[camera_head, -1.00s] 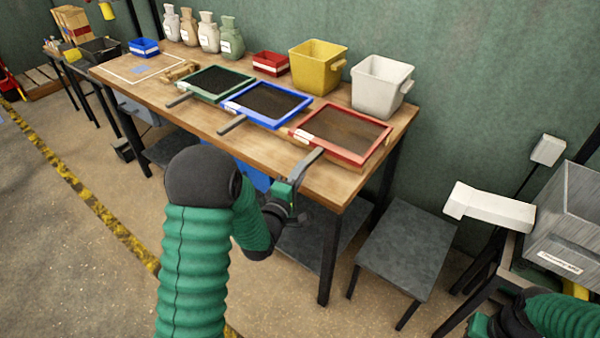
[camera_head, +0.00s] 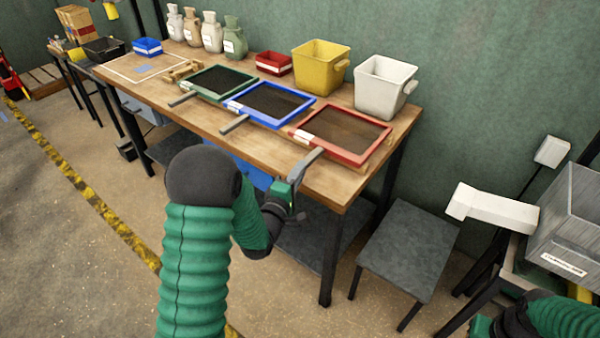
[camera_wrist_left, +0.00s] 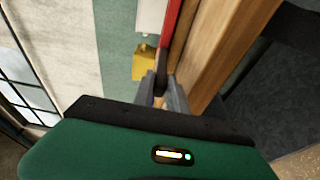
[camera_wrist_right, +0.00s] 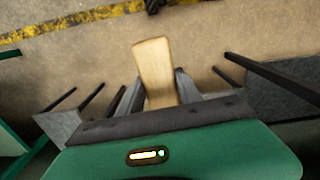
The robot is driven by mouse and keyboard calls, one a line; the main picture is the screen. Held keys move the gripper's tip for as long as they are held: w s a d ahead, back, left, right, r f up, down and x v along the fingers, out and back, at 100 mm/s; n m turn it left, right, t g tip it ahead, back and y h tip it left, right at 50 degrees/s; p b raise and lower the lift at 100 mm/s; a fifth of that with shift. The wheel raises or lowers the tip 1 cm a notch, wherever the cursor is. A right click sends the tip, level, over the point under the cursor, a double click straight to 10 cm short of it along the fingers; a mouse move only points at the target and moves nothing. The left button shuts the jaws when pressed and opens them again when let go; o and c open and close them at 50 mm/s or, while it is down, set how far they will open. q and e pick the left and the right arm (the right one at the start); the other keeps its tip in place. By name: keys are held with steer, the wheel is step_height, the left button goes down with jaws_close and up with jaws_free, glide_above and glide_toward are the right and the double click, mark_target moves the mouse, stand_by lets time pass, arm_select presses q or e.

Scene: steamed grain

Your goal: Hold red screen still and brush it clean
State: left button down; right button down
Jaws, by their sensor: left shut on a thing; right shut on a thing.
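The red screen (camera_head: 341,135), a red-framed mesh tray with a grey handle, lies flat at the right end of the workbench (camera_head: 318,184). Its handle (camera_head: 309,160) points toward the front edge. My left gripper (camera_head: 298,175) is shut on that handle. In the left wrist view the fingers (camera_wrist_left: 163,92) close around the dark handle (camera_wrist_left: 161,62), with the red frame (camera_wrist_left: 172,22) beyond. My right gripper (camera_wrist_right: 158,95) is shut on a pale wooden piece (camera_wrist_right: 152,62), apparently the brush's handle; no bristles show. The right arm sits low at the head view's right corner, away from the bench.
A blue screen (camera_head: 268,104) and a green screen (camera_head: 217,82) lie left of the red one. A yellow bin (camera_head: 318,69) and a white bin (camera_head: 382,87) stand behind. A grey stool (camera_head: 408,240) and a metal box (camera_head: 575,235) are at the right.

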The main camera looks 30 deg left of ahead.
arm_select(q)
steer(key=shift+a+f, duration=0.1)
steer(key=shift+a, duration=0.2)
stand_by(0.5)
steer(key=c, duration=1.3)
jaws_free()
steer(key=shift+o, duration=0.2)
steer(key=shift+f, duration=0.15)
